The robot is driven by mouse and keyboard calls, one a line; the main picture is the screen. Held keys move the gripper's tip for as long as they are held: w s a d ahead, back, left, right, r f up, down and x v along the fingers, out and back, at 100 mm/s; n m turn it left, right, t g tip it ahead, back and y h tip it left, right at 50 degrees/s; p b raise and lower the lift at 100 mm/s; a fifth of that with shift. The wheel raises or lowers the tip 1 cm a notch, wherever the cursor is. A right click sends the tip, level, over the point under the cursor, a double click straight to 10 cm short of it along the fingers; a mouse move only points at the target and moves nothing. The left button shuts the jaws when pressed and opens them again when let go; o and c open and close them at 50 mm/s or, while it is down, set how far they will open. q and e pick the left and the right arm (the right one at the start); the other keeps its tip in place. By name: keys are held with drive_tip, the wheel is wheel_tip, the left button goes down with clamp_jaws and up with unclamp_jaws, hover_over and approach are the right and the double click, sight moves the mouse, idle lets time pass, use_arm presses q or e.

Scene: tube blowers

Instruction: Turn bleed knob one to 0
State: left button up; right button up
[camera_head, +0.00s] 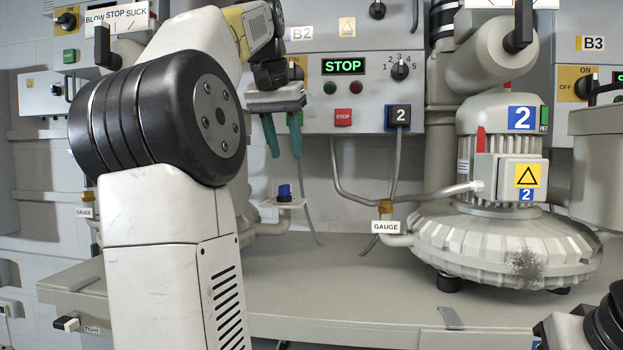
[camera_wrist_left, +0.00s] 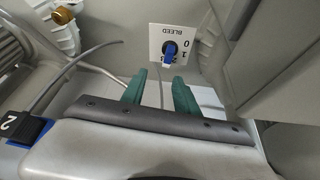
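The bleed knob (camera_head: 284,191) is a small blue knob on a pale plate, left of centre in the head view. In the left wrist view the blue knob (camera_wrist_left: 170,50) sits on a white plate marked BLEED, 0 and 1. I cannot tell for sure which mark it points at. My left gripper (camera_head: 283,139) has two green fingers pointing down, above the knob and apart from it. In the left wrist view its fingers (camera_wrist_left: 158,91) are spread with nothing between them, and the knob lies beyond the tips.
A large grey blower (camera_head: 505,245) marked 2 stands on the bench (camera_head: 370,300) at right. A control panel (camera_head: 345,75) with a green STOP display is behind my left gripper. Thin cables (camera_head: 305,205) hang near the knob. My left arm hides much of the left side.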

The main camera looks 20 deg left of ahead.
sight(287, 185)
use_arm(q)
drive_tip(key=shift+g, duration=0.3)
drive_tip(key=x, duration=0.5)
drive_tip(key=a+x, duration=0.1)
drive_tip(key=x, duration=0.2)
drive_tip(key=shift+s+a+f, duration=0.15)
clamp_jaws()
